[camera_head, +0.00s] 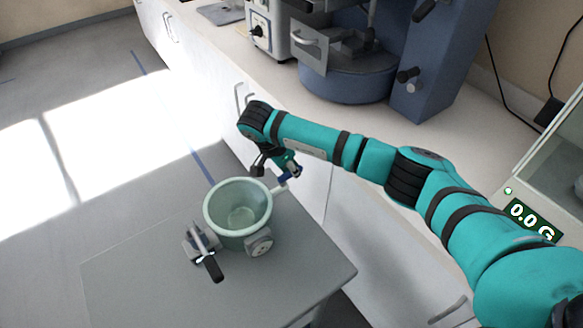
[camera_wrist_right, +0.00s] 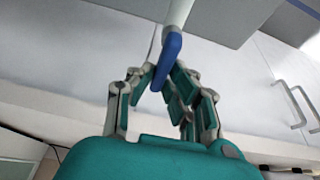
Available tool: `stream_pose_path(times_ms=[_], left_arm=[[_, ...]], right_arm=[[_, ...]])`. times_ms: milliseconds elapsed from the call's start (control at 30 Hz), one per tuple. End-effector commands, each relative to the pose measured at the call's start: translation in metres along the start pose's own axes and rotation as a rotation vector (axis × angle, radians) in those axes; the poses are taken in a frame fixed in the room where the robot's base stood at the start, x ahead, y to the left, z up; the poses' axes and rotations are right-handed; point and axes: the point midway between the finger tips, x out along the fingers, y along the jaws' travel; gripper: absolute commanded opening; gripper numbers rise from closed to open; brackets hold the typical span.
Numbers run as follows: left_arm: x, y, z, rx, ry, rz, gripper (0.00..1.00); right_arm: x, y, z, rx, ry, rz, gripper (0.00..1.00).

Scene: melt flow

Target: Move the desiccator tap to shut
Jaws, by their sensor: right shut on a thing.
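The desiccator (camera_head: 226,228) is a pale green, thick-walled glass pot on a small grey table. A short pale side arm leaves its rim toward the upper right and bears the tap, whose blue handle (camera_head: 289,175) shows at its end. My right gripper (camera_head: 284,171) reaches down from above and is shut on the blue tap handle. In the right wrist view the blue tap handle (camera_wrist_right: 170,58) lies between the teal fingers (camera_wrist_right: 163,82), with the pale stem rising above it. The fingers partly hide the handle. My left gripper is not in view.
A round gauge (camera_head: 260,242) and a metal fitting with a black lever (camera_head: 207,256) sit by the desiccator. The grey table (camera_head: 130,275) is bare at left. A white bench (camera_head: 300,90) with a blue machine (camera_head: 345,83) and a balance display reading 0.0 G (camera_head: 532,219) runs behind.

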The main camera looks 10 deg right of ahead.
Motion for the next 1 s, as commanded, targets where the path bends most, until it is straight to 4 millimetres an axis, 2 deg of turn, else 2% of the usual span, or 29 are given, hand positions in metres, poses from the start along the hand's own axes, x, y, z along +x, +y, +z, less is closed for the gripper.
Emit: stream_pose_path(times_ms=[267, 467, 1000], left_arm=[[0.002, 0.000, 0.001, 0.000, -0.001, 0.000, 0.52], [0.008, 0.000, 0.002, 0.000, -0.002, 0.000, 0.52], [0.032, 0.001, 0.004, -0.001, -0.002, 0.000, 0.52]], right_arm=[[0.000, 0.000, 0.000, 0.019, 0.001, 0.007, 0.00], [0.001, 0.002, 0.000, 0.099, 0.001, 0.039, 0.00], [-0.001, 0.014, 0.004, 0.542, 0.002, 0.222, 0.00]])
